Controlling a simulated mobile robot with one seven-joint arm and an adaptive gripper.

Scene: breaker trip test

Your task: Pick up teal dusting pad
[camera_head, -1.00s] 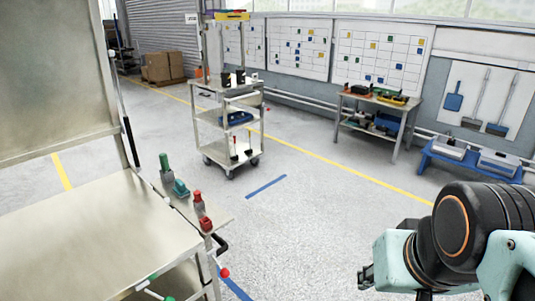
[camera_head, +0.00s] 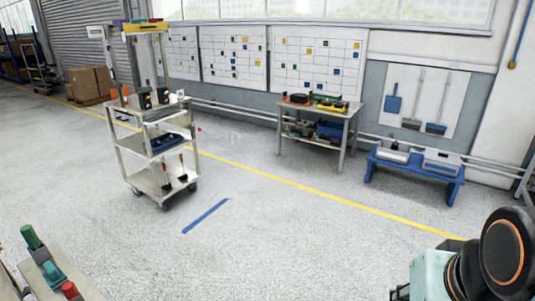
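A teal object (camera_head: 53,275), likely the teal dusting pad, sits on a light side shelf (camera_head: 88,291) in the lower left corner of the head view. A dark green bottle-like item (camera_head: 32,238) stands just behind it, and a red item (camera_head: 70,290) is in front, cut by the lower edge. My gripper (camera_head: 399,293) barely shows at the bottom edge, lower right, as a small dark part beside my teal and black arm. It is far to the right of the teal object and apart from it. Its fingers are mostly out of frame.
A wheeled shelf cart (camera_head: 150,137) stands left of centre. A workbench (camera_head: 320,107) and a low blue bench (camera_head: 415,170) stand along the back wall. The speckled floor (camera_head: 300,240) between is clear, with a blue strip (camera_head: 207,215) and a yellow line.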

